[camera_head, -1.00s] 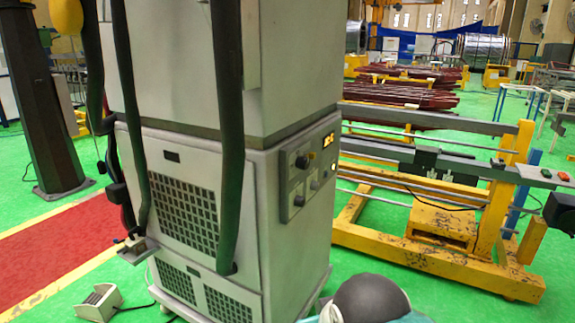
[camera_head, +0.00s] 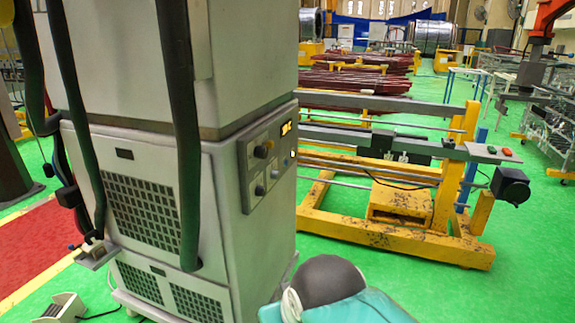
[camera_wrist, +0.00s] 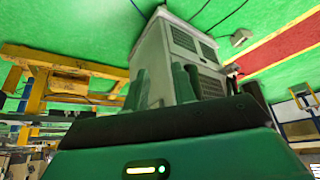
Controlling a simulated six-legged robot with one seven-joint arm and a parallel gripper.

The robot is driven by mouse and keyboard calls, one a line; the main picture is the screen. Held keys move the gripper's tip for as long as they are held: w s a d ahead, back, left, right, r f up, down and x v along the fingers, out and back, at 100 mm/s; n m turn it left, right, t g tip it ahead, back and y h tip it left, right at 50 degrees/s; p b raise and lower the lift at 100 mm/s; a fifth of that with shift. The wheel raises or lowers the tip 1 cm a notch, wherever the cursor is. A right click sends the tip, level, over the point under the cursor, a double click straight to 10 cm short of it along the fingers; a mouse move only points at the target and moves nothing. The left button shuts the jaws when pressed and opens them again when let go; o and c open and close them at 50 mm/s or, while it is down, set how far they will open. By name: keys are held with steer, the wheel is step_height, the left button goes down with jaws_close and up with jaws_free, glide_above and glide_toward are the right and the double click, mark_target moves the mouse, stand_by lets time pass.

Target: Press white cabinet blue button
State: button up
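The white cabinet (camera_head: 222,258) stands left of centre in the head view. I see no contact with the panel.
Dark hoses (camera_head: 178,130) hang along the cabinet front. A yellow frame machine (camera_head: 455,252) with long rails stands to its right, with red and green buttons (camera_head: 507,152) on its end. A small grey box (camera_head: 62,306) lies at the left.

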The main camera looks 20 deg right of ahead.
jaws_close()
stand_by(1.4)
